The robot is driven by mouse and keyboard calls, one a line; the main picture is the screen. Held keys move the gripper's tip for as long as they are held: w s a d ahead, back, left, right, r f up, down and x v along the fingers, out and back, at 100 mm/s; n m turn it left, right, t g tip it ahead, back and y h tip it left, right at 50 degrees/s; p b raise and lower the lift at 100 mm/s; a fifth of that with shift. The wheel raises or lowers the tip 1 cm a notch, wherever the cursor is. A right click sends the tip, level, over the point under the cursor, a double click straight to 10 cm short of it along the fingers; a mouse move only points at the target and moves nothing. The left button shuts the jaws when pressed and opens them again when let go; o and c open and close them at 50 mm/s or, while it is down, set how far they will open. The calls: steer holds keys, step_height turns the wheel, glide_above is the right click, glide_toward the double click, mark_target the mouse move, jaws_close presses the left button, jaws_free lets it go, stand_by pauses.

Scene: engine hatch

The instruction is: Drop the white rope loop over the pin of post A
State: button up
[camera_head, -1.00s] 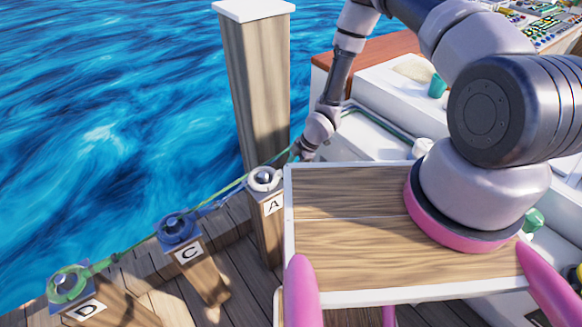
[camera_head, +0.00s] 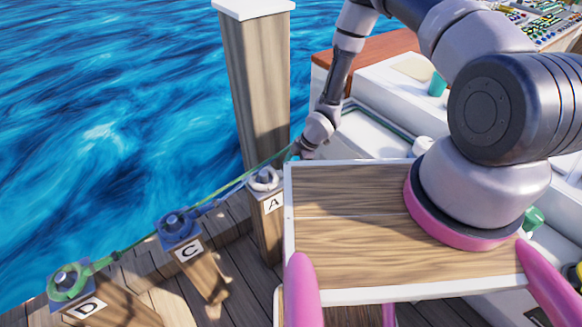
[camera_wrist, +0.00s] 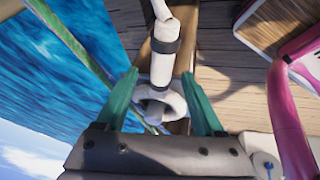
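Post A (camera_head: 268,215) is a wooden post with a white "A" label, left of the wooden board. The white rope loop (camera_head: 264,181) lies at its top, around or against the pin; the head view is too small to tell which. In the wrist view the loop (camera_wrist: 172,103) is a white ring with a grey pin-like piece in its opening. A thick white rope section (camera_wrist: 163,66) with a dark band runs up from it. My gripper (camera_wrist: 159,76) has its green fingers apart, one each side of the white rope, with gaps visible. In the head view the fingers are barely visible.
Post C (camera_head: 190,250) with a blue loop and post D (camera_head: 87,308) with a green loop stand to the left. A tall white-capped piling (camera_head: 255,85) rises behind post A. A green line runs past the posts. The boat (camera_head: 385,85) lies right, open water left.

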steer(key=v, duration=1)
steer(key=shift+r, duration=0.4)
steer(key=shift+s+d, duration=0.1)
steer(key=shift+d, duration=0.05)
